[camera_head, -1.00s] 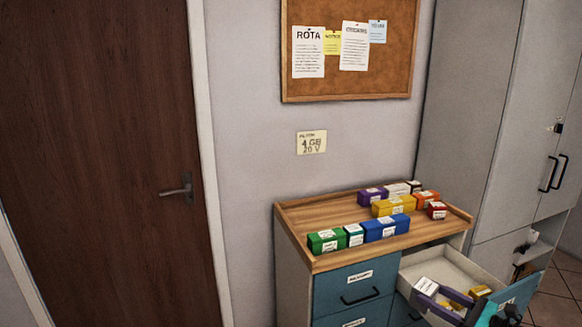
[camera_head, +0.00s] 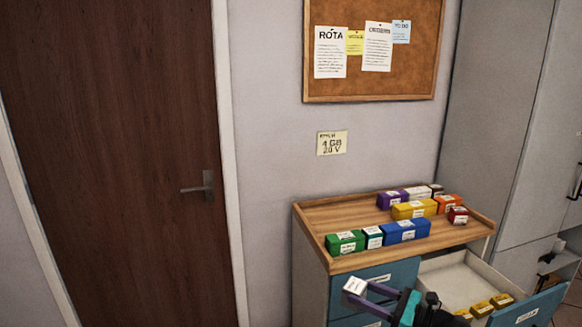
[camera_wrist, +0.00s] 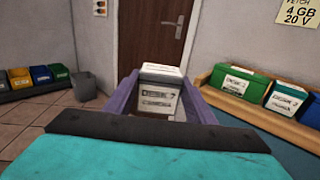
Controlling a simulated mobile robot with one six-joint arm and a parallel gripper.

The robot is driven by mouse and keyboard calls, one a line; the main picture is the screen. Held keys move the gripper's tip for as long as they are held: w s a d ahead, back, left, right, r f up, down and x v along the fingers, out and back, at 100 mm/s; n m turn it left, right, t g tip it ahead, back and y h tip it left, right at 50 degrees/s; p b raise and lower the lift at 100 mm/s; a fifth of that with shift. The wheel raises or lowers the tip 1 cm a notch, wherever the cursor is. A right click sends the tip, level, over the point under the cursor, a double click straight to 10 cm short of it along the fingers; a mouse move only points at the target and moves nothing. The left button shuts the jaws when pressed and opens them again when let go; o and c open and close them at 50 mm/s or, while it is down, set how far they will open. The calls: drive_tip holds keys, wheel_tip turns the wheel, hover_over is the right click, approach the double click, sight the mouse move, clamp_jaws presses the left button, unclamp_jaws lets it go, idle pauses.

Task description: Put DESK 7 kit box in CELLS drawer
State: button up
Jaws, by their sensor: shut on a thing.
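My gripper (camera_head: 366,290), with purple fingers, is shut on a small pale box, the DESK 7 kit box (camera_head: 355,284). In the wrist view the box (camera_wrist: 158,93) sits between the fingertips, its label reading DESK 7. The gripper holds it in front of the cabinet's left drawers, to the left of the open drawer. The open drawer (camera_head: 450,281) at the cabinet's right has several yellow boxes (camera_head: 481,308) inside and bare floor behind them. The label (camera_head: 527,315) on its blue front is too blurred to read surely. My arm hides part of the drawer's left side.
Several coloured boxes, including a blue one (camera_head: 401,231), stand on the wooden cabinet top (camera_head: 345,213). A closed door (camera_head: 110,150) is at left, a grey cupboard (camera_head: 500,130) at right. Coloured bins (camera_wrist: 40,76) show at left in the wrist view.

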sight(350, 291)
drive_tip(key=a, duration=0.4)
drive_tip(key=shift+w+a+f, duration=0.2)
drive_tip(key=shift+w+f, duration=0.15)
drive_tip(key=shift+w, duration=0.05)
drive_tip(key=shift+w+d+t, duration=0.3)
drive_tip(key=shift+w+d, duration=0.15)
drive_tip(key=shift+w, duration=0.1)
